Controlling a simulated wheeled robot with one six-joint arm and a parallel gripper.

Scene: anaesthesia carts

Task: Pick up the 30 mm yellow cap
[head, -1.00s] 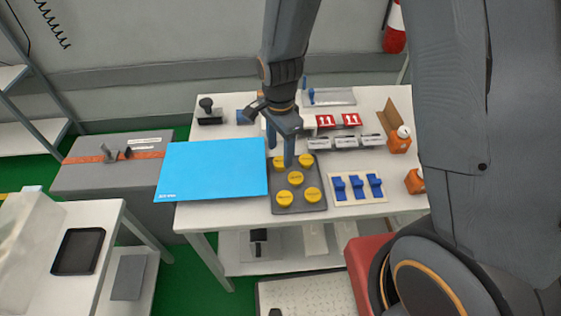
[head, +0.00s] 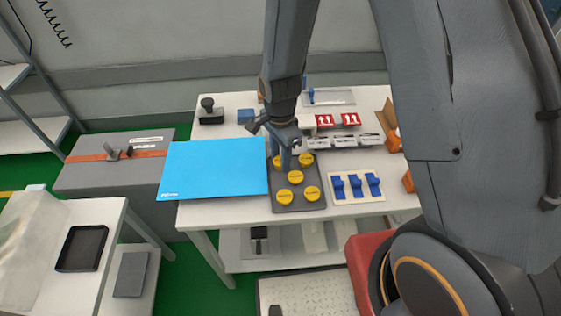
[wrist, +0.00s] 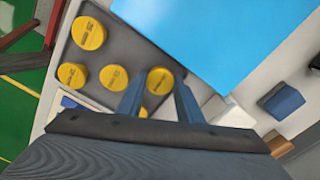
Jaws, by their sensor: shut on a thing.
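Several round yellow caps sit on a dark grey tray (head: 299,207) on the white table. My gripper (head: 280,160) is down at the tray's far left corner, shut on the yellow cap (head: 277,163) there. In the wrist view that cap (wrist: 160,80) shows between the tips of the two blue-grey fingers (wrist: 159,88). Other caps stand apart from it: a middle one (head: 295,177), two near ones (head: 284,197) and (head: 312,193), and a far right one (head: 306,160). The print on the caps is too small to read. Whether the held cap touches the tray, I cannot tell.
A bright blue sheet (head: 213,169) lies just left of the tray. A pale holder with blue clips (head: 355,187) is to the right. White boxes (head: 345,141) and red labelled pieces (head: 350,119) are behind. A blue block (head: 245,116) and black-handled stamp (head: 208,108) stand at the back left.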

